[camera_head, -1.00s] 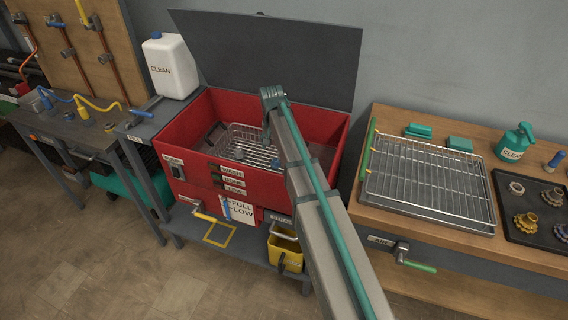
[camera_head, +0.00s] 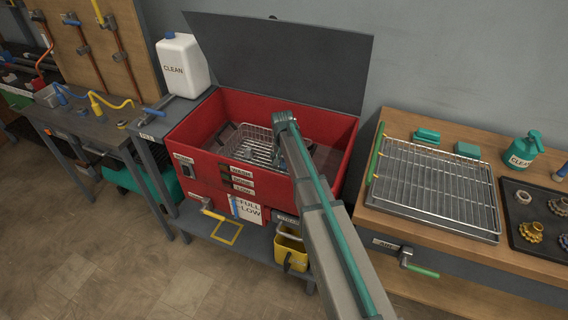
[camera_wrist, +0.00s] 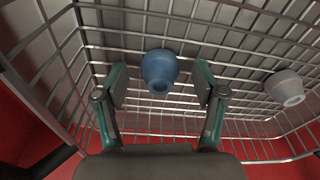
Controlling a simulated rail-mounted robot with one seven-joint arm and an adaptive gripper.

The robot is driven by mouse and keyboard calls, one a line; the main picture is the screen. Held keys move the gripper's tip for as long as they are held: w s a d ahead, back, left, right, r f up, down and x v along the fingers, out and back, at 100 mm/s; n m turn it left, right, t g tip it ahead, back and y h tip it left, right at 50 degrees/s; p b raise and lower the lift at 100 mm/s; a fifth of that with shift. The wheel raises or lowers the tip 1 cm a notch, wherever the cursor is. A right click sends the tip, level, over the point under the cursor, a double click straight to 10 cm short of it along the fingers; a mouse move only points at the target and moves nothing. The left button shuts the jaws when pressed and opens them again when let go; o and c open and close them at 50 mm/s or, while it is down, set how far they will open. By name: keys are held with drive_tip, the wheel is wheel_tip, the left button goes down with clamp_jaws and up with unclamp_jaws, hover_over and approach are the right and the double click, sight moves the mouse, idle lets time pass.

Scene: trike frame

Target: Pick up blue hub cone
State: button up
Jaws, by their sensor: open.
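The blue hub cone (camera_wrist: 159,70) sits in the wire basket (camera_wrist: 172,124), in the upper middle of the wrist view. My gripper (camera_wrist: 161,84) is open, one finger to each side of the cone, with a visible gap on both sides. Whether the fingertips are level with the cone in depth is hard to tell. In the head view the basket (camera_head: 236,143) sits inside the red washer (camera_head: 202,122).
A pale grey cone (camera_wrist: 285,87) lies to the right in the basket. The basket's wire walls and the red washer walls surround my gripper. The raised dark lid (camera_head: 290,60) stands behind. A wire rack tray (camera_head: 440,185) sits on the bench at right.

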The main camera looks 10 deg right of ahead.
drive_tip(key=c, duration=1.3)
drive_tip(key=shift+r, duration=0.15)
